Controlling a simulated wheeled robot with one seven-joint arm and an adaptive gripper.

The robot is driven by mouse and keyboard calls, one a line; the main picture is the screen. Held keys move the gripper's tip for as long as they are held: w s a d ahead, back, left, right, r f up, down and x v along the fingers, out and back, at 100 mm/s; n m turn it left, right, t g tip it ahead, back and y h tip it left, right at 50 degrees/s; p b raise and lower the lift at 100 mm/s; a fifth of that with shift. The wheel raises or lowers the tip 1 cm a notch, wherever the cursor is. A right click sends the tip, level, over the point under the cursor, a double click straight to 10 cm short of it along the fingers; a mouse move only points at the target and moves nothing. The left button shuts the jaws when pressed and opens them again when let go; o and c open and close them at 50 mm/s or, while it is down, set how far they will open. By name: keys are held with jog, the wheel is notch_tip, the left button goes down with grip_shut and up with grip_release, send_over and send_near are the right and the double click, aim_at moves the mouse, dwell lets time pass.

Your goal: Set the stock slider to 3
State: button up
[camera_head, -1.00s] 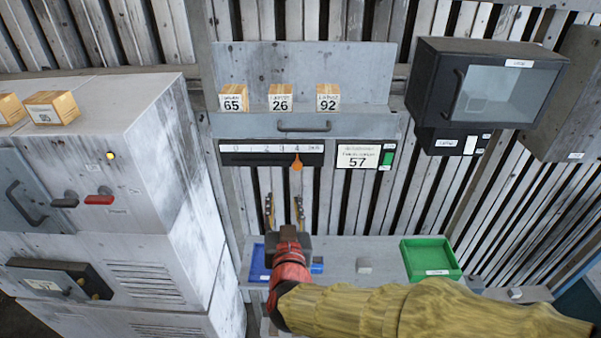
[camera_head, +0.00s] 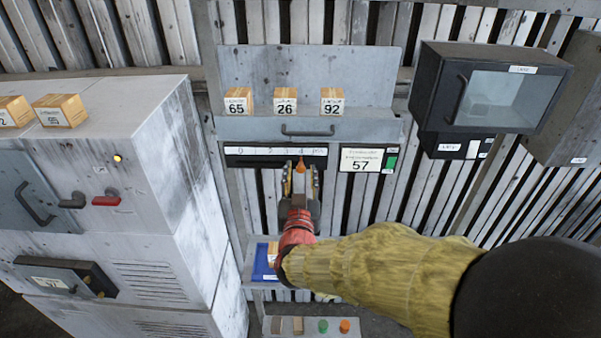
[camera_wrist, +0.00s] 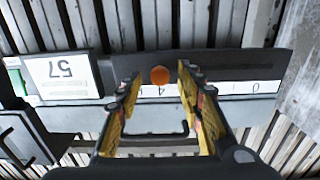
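The stock slider is a black bar (camera_head: 240,161) with a white number scale (camera_head: 255,151) under the grey shelf. Its orange knob (camera_head: 300,166) sits at about the 4 mark. The wrist view shows the scale upside down, with the orange knob (camera_wrist: 160,75) by the 4. My gripper (camera_head: 300,178) is open and comes from below, one finger on each side of the knob. In the wrist view the gap of my gripper (camera_wrist: 157,78) frames the knob, and the fingers appear apart from it.
A placard reading 57 (camera_head: 360,160) is right of the slider. A shelf handle (camera_head: 307,132) runs just above it. Boxes marked 65 (camera_head: 238,102), 26 (camera_head: 285,102) and 92 (camera_head: 332,102) stand on the shelf. A dark windowed cabinet (camera_head: 440,90) is at right, a grey machine (camera_head: 150,150) at left.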

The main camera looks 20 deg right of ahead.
jog(key=c, duration=0.3)
grip_shut()
dwell(0.7)
